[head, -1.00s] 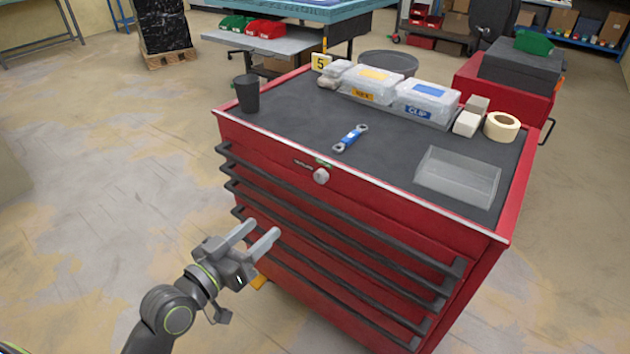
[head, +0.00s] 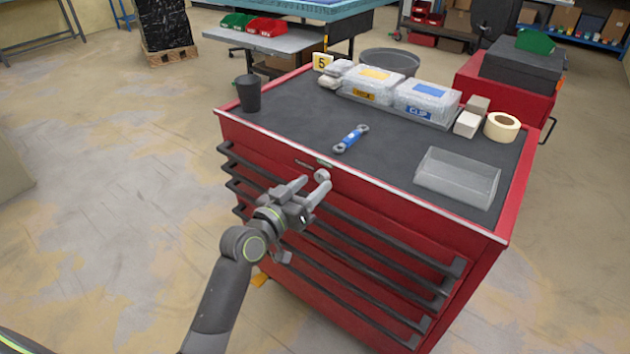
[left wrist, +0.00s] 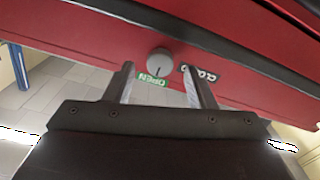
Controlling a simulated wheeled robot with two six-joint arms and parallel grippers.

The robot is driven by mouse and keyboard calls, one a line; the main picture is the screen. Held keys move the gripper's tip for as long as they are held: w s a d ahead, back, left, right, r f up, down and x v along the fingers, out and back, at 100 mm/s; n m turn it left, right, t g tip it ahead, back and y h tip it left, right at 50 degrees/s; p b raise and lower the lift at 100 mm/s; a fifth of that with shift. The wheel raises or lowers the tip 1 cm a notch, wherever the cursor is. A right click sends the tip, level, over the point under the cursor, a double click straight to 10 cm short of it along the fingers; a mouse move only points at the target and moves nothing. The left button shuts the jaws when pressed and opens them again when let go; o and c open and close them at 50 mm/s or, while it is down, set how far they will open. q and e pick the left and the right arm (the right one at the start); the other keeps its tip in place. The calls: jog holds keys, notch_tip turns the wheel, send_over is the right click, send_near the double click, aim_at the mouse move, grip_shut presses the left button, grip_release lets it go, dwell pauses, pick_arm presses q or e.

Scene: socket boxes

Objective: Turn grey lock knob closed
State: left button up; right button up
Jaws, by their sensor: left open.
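The grey lock knob (head: 322,175) sits on the front of the red tool cabinet (head: 365,205), just under its top edge. In the left wrist view the round knob (left wrist: 160,61) shows a dark mark at its lower edge, on the side of the green OPEN label (left wrist: 151,80). A dark CLOSED label (left wrist: 205,75), partly hidden by a finger, lies to its right. My left gripper (head: 313,184) is open, its two fingertips close in front of the knob. In the wrist view the fingers (left wrist: 160,78) stand apart with the knob just beyond and between them. I cannot tell whether they touch it.
Dark drawer handles (head: 340,235) stick out from the cabinet front below the knob. The floor to the left is clear.

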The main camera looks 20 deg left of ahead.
pick_arm(q)
jog(key=shift+x, duration=1)
jog(key=c, duration=1)
